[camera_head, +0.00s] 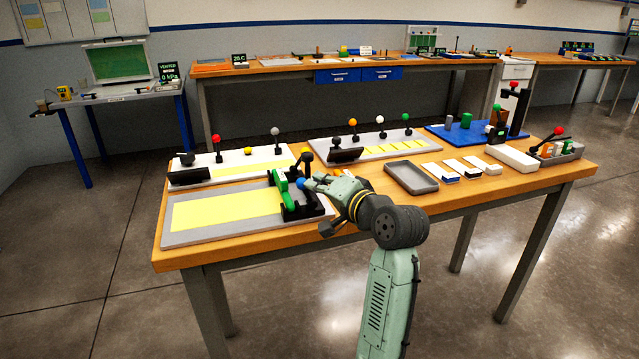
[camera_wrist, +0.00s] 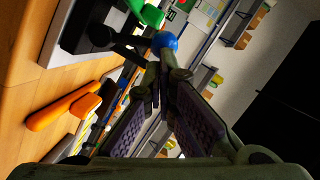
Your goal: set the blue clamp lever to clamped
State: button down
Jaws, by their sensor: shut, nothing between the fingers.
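The blue clamp lever shows as a blue ball knob (camera_head: 300,183) at the right end of a black fixture with a green part (camera_head: 280,180), on the near-left grey board. In the wrist view the blue knob (camera_wrist: 164,41) sits on a dark arm just beyond my fingertips. My gripper (camera_head: 312,182) is shut and empty, to the right of the knob. Its fingertips also show in the wrist view (camera_wrist: 163,72), right by the knob; I cannot tell whether they touch it. My fingers hide part of the fixture's right side.
A grey board with a yellow sheet (camera_head: 222,211) lies left of the fixture. Boards with more levers stand farther back. An empty grey tray (camera_head: 411,177) lies to the right. An orange-handled object (camera_wrist: 62,108) shows in the wrist view.

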jog(key=shift+a+n, duration=0.25)
jog(key=shift+n, duration=0.05)
dwell(1.9)
jog(key=shift+d, duration=0.15)
dwell(0.6)
